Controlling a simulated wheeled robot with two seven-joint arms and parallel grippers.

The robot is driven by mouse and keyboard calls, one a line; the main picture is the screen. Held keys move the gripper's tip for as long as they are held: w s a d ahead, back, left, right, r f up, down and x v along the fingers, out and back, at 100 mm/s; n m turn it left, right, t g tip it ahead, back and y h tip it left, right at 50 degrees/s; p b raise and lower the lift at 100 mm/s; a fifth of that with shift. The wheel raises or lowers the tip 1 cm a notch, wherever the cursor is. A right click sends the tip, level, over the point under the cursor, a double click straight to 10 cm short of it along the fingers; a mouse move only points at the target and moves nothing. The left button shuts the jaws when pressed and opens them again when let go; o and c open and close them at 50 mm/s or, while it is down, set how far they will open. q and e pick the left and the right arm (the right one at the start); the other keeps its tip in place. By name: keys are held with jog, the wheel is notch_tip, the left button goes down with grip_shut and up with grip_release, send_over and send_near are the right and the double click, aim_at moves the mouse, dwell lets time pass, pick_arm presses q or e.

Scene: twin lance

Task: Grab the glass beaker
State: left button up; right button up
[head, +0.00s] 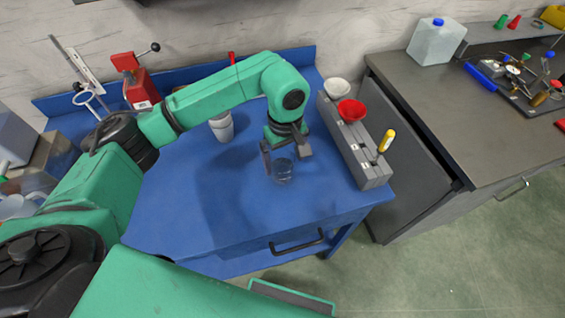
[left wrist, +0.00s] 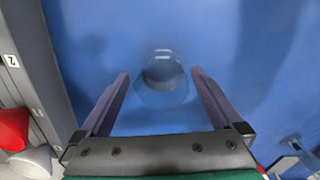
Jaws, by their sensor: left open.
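The glass beaker (head: 283,171) is small and clear and stands on the blue table (head: 240,215), just below my left gripper (head: 285,160). In the left wrist view the beaker (left wrist: 163,76) is seen from above, beyond and between the two fingertips of the left gripper (left wrist: 160,73). The fingers are apart and nothing is gripped. I cannot tell whether the fingertips reach down beside the glass. My right gripper is not in view.
A grey numbered rack (head: 352,150) stands right of the beaker, with a red funnel (head: 351,110), a white funnel (head: 337,88) and a yellow-handled tool (head: 386,140). The table front is clear.

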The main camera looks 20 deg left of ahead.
pick_arm(q)
jog(key=shift+a+f+p, duration=0.2)
jog(key=shift+f+p, duration=0.4)
jog(key=shift+f, duration=1.35)
jog(key=c, duration=1.5)
jog(key=shift+r, duration=0.1)
